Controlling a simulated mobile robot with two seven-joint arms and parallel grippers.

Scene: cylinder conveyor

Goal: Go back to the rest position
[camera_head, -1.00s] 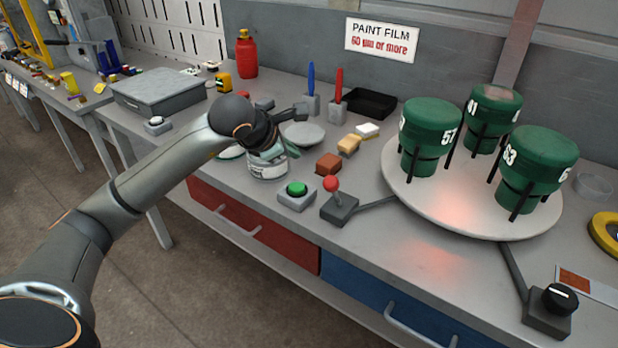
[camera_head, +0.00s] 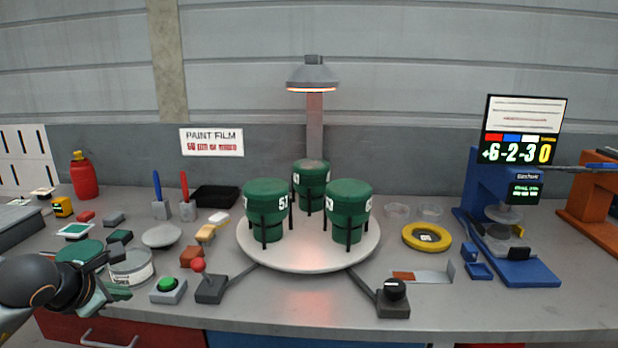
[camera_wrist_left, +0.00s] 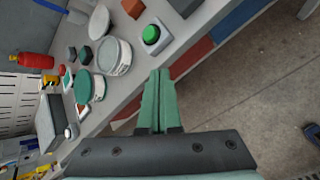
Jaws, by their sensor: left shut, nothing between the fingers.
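My left gripper (camera_head: 122,293) is at the lower left of the head view, in front of an open tin (camera_head: 132,268) at the bench's front edge. In the left wrist view its two green fingers (camera_wrist_left: 159,85) are closed together with nothing between them. The tin (camera_wrist_left: 114,57) stands to the left of the fingertips there, apart from them, and the floor (camera_wrist_left: 240,90) lies to the right. My right gripper is in neither view.
A green button (camera_head: 168,285) and a red-knobbed lever (camera_head: 211,285) are right of the gripper. A white turntable (camera_head: 308,262) carries three green cylinders. A blue gauge stand (camera_head: 520,262) is at the right. Open floor lies before the bench.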

